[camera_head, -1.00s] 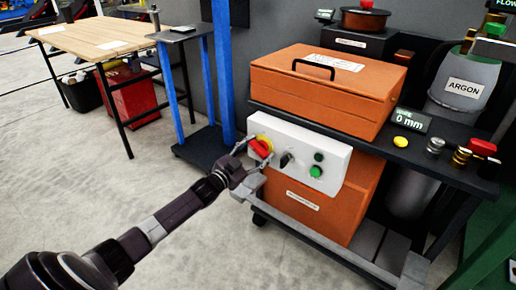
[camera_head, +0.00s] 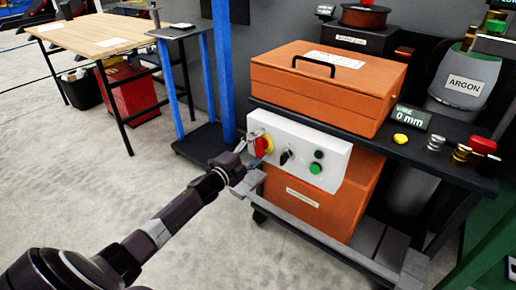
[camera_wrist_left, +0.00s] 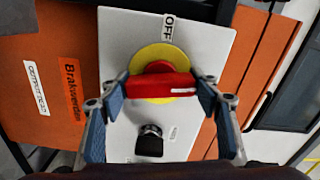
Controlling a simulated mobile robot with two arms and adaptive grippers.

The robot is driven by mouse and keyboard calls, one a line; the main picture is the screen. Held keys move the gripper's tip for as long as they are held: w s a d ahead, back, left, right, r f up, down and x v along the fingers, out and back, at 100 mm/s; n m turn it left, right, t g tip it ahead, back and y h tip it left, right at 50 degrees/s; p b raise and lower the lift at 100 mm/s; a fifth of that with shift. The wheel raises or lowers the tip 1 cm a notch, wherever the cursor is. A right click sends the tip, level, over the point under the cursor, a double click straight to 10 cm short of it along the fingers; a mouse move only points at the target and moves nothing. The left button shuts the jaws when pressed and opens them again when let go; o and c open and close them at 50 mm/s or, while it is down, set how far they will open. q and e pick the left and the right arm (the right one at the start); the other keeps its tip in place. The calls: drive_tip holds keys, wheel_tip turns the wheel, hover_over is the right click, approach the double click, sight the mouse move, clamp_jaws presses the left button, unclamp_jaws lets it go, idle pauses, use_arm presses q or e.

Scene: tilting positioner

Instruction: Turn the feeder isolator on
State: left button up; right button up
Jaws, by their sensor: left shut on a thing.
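The feeder isolator is a red handle (camera_head: 260,146) on a yellow disc, on the white control panel (camera_head: 330,165) of the orange unit. In the left wrist view the red handle (camera_wrist_left: 160,87) lies across the yellow disc (camera_wrist_left: 165,60), with a white mark near its right end. An OFF label (camera_wrist_left: 168,27) sits beside the disc at the top. My left gripper (camera_head: 257,148) is shut on the handle, one finger at each end; its fingers also show in the left wrist view (camera_wrist_left: 163,90). My right gripper is not in view.
A black selector knob (camera_wrist_left: 149,141) is close to the handle; green buttons (camera_head: 315,168) sit further right on the panel. An orange case (camera_head: 320,90) stands on the shelf above. A blue post (camera_head: 222,70) rises at left. The floor to the left is open.

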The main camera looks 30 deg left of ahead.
use_arm(q)
drive_tip(key=shift+m, duration=1.1)
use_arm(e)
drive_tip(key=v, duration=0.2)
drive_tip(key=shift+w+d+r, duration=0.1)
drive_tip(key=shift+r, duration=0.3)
use_arm(q)
drive_tip(key=o, duration=1.2)
drive_tip(key=shift+c, duration=0.2)
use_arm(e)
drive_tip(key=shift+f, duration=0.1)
use_arm(q)
drive_tip(key=s, duration=1.2)
drive_tip(key=shift+a, duration=0.45)
drive_tip(key=shift+f, duration=0.1)
